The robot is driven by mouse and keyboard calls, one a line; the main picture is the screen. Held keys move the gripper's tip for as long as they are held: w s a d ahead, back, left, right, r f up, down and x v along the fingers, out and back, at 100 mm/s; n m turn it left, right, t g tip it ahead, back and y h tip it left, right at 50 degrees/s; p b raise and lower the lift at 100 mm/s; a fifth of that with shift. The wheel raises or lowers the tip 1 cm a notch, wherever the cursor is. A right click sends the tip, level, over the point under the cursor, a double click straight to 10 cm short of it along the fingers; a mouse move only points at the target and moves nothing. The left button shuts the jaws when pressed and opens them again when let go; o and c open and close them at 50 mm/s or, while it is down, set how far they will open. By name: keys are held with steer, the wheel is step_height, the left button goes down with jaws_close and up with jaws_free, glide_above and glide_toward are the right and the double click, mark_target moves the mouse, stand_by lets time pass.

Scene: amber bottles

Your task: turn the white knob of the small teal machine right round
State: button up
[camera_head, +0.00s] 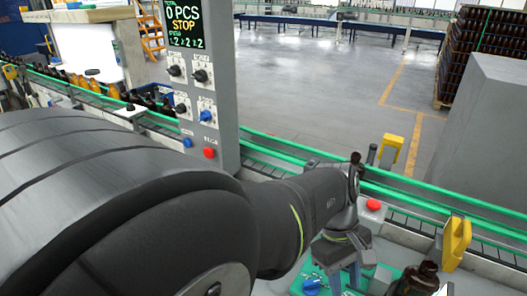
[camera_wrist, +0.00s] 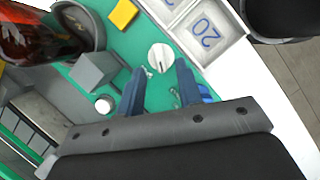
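The white knob (camera_wrist: 160,57) is round, with a dark mark on its face, and sits on the teal top (camera_wrist: 135,45) of the small machine in the wrist view. My gripper (camera_wrist: 160,67) has its two blue fingers apart, one on each side just below the knob in the picture. Nothing shows between the fingers, and I cannot tell whether they reach the knob's height. In the head view the teal machine (camera_head: 299,284) is partly hidden by my arm, and I cannot make out the white knob there. My gripper (camera_head: 352,284) points down over the machine.
An amber bottle (camera_wrist: 38,32) stands in a grey round holder beside a grey block (camera_wrist: 93,72). A yellow block (camera_wrist: 123,13) and white trays (camera_wrist: 207,38) lie near the knob. A green-railed conveyor (camera_head: 430,207) runs behind.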

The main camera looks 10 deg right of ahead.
steer(key=shift+x, duration=1.45)
steer(key=shift+c, duration=0.4)
jaws_close()
